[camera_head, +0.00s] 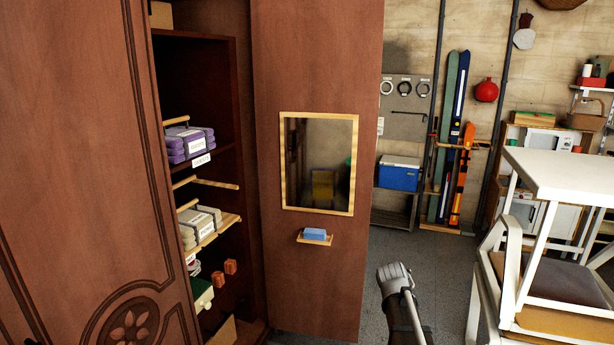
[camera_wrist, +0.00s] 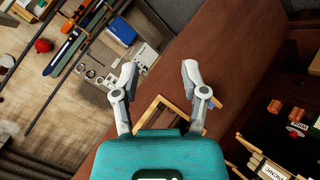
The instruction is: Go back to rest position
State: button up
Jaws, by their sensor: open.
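My gripper (camera_wrist: 158,72) shows in the wrist view with its two grey fingers spread wide and nothing between them. The teal body of my wrist fills the bottom of that view. Beyond the fingers is the reddish-brown cabinet door (camera_wrist: 250,60), turned on its side. In the head view the open door (camera_head: 316,275) stands right of the shelves. It carries a mirror in a light wood frame (camera_head: 318,209) and a small ledge holding a blue block (camera_head: 315,233). The mirror frame (camera_wrist: 151,110) shows partly behind the fingers. No handle is in the grip.
The closed cabinet door (camera_head: 75,150) fills the left; purple packs (camera_head: 190,140) sit on the shelves. A grey-topped dark object (camera_head: 395,280), unclear to me, stands at the lower centre. A white table (camera_head: 565,170) and stacked chair (camera_head: 550,290) are right. Grey floor shows between.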

jog(key=s+a+f+m+g+y, duration=0.1)
jog(key=s+a+f+m+g, duration=0.1)
jog(key=s, duration=0.7)
jog(key=s+a+f+m+g+y, duration=0.1)
jog(key=s+a+g, duration=0.3)
jog(key=s, duration=0.5)
jog(key=s+a+f+m+g+y+p, duration=0.1)
jog(key=s+a+f+m+g+y, duration=0.1)
jog(key=s+a, duration=0.3)
jog(key=s+f+g, duration=0.1)
jog(key=s, duration=0.3)
jog(key=shift+s+m+g, duration=0.25)
jog(key=shift+m+g, duration=0.05)
